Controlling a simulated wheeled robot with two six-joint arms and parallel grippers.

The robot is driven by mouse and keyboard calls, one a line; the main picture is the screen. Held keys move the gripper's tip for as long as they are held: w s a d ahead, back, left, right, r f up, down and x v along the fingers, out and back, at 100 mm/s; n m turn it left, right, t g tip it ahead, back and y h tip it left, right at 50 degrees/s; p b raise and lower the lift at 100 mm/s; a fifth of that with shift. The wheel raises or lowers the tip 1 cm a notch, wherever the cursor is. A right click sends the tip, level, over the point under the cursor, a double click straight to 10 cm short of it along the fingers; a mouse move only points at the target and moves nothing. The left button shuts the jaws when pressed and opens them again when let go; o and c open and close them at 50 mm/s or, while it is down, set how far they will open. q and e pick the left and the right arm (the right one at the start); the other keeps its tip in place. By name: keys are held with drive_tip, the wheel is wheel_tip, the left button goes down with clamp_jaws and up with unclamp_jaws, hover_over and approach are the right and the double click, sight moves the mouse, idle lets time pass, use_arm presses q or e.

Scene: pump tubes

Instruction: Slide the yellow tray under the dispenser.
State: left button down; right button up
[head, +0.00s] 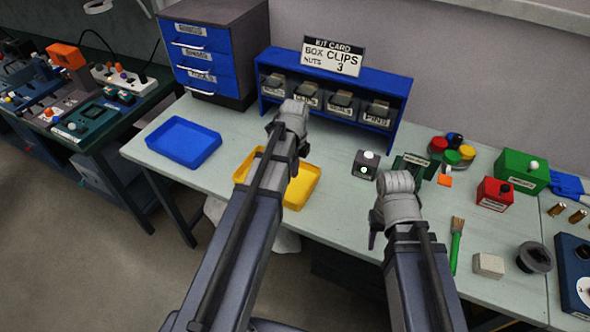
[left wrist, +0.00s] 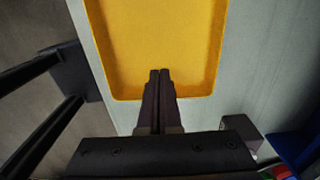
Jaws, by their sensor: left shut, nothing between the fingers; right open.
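The empty yellow tray (head: 303,187) lies on the pale bench, partly hidden behind my left arm in the head view. The blue dispenser rack (head: 336,112) stands at the back of the bench, with several labelled bins under a kit card reading "BOX CLIPS, NUTS 3". My left gripper (left wrist: 160,73) is shut and empty; in the left wrist view its fingertips overlap the rim and floor of the yellow tray (left wrist: 157,45). Contact cannot be told. My right gripper (head: 378,232) is open, over the bench right of the tray; its fingers are mostly hidden.
A blue tray (head: 184,142) lies left of the yellow one. A blue drawer unit (head: 207,55) stands behind it. A dark box with a green light (head: 365,165) is right of the tray. Coloured boxes, a brush (head: 456,240) and small parts crowd the right.

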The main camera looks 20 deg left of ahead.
sight(295, 187)
use_arm(q)
wheel_tip(295, 187, down, 5)
drive_tip(key=b, duration=0.3)
drive_tip(key=shift+r+b, duration=0.15)
drive_tip(key=shift+b, duration=0.15)
use_arm(e)
wheel_tip(295, 187, down, 5)
drive_tip(key=shift+r, duration=0.15)
use_arm(q)
drive_tip(key=shift+d+f+b, duration=0.1)
drive_tip(key=shift+f+b, duration=0.25)
use_arm(e)
drive_tip(key=shift+f, duration=0.35)
use_arm(q)
drive_tip(key=d, duration=0.3)
drive_tip(key=shift+s+r+p, duration=0.15)
drive_tip(key=shift+r+p, duration=0.25)
use_arm(e)
drive_tip(key=shift+r, duration=0.4)
use_arm(q)
drive_tip(key=shift+d, duration=0.4)
